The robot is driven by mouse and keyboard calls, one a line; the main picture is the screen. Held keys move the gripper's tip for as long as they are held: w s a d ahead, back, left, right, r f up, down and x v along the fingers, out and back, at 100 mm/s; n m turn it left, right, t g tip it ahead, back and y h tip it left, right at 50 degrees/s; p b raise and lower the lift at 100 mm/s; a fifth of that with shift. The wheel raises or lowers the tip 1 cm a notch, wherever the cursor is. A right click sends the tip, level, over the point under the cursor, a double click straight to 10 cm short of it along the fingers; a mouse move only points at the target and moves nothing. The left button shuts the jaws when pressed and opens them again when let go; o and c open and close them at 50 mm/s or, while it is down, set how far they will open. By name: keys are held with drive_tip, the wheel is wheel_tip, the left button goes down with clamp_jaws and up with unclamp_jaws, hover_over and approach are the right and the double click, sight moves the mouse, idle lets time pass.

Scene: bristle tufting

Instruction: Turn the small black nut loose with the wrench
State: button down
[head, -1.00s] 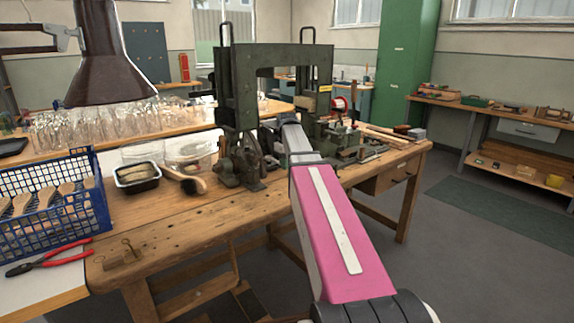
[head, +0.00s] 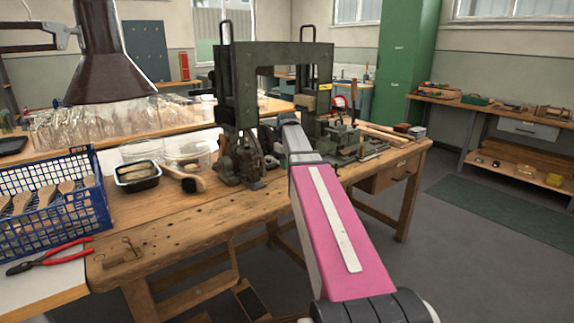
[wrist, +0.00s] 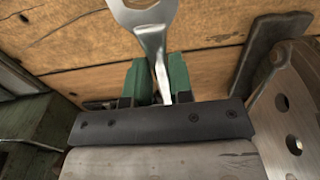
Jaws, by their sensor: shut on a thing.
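In the wrist view my gripper (wrist: 157,82) is shut on a silver wrench (wrist: 150,30), held between its two green finger pads. The wrench's open-ended head points to the top of the picture, over the wooden bench top, and is cut off by the frame edge. I cannot make out the small black nut in either view. In the head view my pink arm reaches to the green tufting machine (head: 237,90), and my gripper is hidden there behind the arm and the machine.
A dark metal bar (wrist: 265,50) and a curved metal plate with holes (wrist: 290,110) stand close on the right in the wrist view.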

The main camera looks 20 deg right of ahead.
drive_tip(key=shift+f, duration=0.7)
idle(1.1)
idle(0.3)
